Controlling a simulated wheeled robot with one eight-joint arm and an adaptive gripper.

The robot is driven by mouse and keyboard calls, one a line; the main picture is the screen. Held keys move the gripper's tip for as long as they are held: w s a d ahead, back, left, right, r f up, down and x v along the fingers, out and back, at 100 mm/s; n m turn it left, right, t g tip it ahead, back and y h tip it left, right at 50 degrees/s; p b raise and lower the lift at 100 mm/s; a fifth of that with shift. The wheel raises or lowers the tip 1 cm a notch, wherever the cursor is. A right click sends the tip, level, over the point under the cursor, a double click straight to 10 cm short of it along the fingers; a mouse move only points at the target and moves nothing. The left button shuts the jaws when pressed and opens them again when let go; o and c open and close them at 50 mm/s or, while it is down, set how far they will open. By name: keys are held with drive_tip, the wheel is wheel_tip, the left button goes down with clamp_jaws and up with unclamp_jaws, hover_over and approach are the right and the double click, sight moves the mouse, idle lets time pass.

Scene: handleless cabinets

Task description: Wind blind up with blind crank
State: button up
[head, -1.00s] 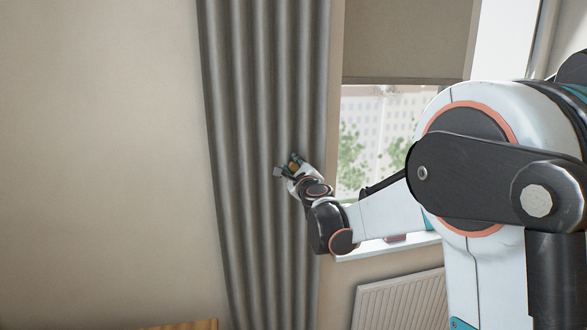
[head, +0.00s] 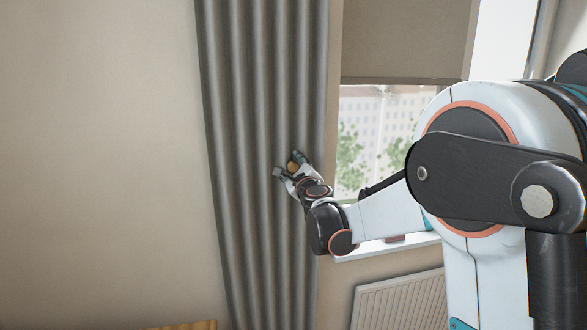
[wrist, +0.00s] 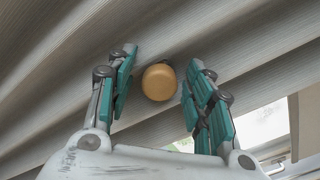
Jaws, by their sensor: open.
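The roller blind (head: 405,40) is a flat grey-beige panel covering the upper window in the head view, with its lower edge partway down the glass. A round tan knob (wrist: 160,82), seemingly the end of the blind crank, shows in the wrist view; it also shows small in the head view (head: 293,167). The rest of the crank is hidden. My gripper (wrist: 162,58) is open, its teal-padded fingers on either side of the knob with visible gaps. In the head view my gripper (head: 288,163) is in front of the curtain.
A long grey curtain (head: 262,100) hangs behind my gripper, left of the window. A white sill (head: 375,246) and a radiator (head: 400,302) lie below the window. Bare wall (head: 100,150) fills the left.

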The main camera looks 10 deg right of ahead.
drive_tip(key=s, duration=1.2)
drive_tip(key=w+n+p, duration=0.1)
drive_tip(key=w+n, duration=0.3)
drive_tip(key=n, duration=0.5)
drive_tip(key=w+n+p, duration=0.2)
drive_tip(key=w+n, duration=0.2)
drive_tip(key=n, duration=0.5)
drive_tip(key=w+n+p, duration=0.2)
drive_tip(key=w+n, duration=0.2)
drive_tip(key=n, duration=0.5)
drive_tip(key=shift+f, duration=0.1)
drive_tip(key=shift+c, duration=0.4)
